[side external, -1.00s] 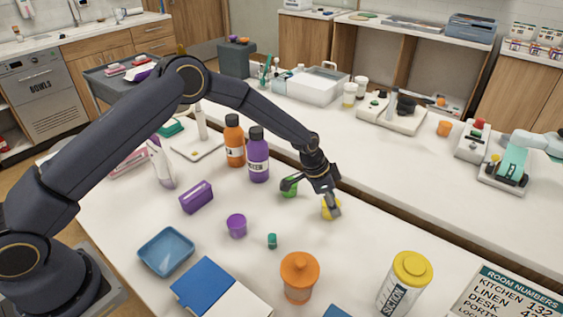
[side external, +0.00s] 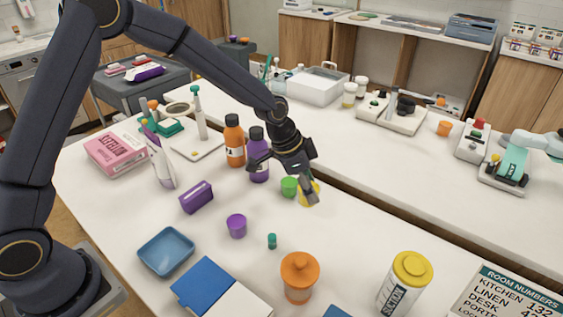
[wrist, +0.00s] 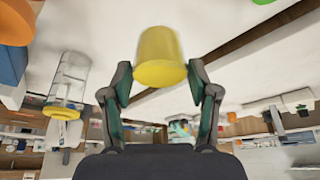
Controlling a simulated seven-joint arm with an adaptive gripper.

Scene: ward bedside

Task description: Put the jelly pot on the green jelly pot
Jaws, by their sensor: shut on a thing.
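The yellow jelly pot (side external: 315,187) is between the fingers of my gripper (side external: 307,190), which is shut on it. In the wrist view the yellow pot (wrist: 160,57) sits between the two fingertips (wrist: 160,78). The green jelly pot (side external: 289,187) stands on the white table just left of the held pot in the side view. A finger partly hides the yellow pot there, and I cannot tell its exact height or whether the two pots touch. A sliver of green (wrist: 262,2) shows at the wrist view's top edge.
A purple pot (side external: 237,226) and small teal item (side external: 272,241) stand nearer the front. Purple (side external: 258,160) and orange (side external: 234,142) bottles stand behind the green pot. An orange lidded container (side external: 299,279) is at the front.

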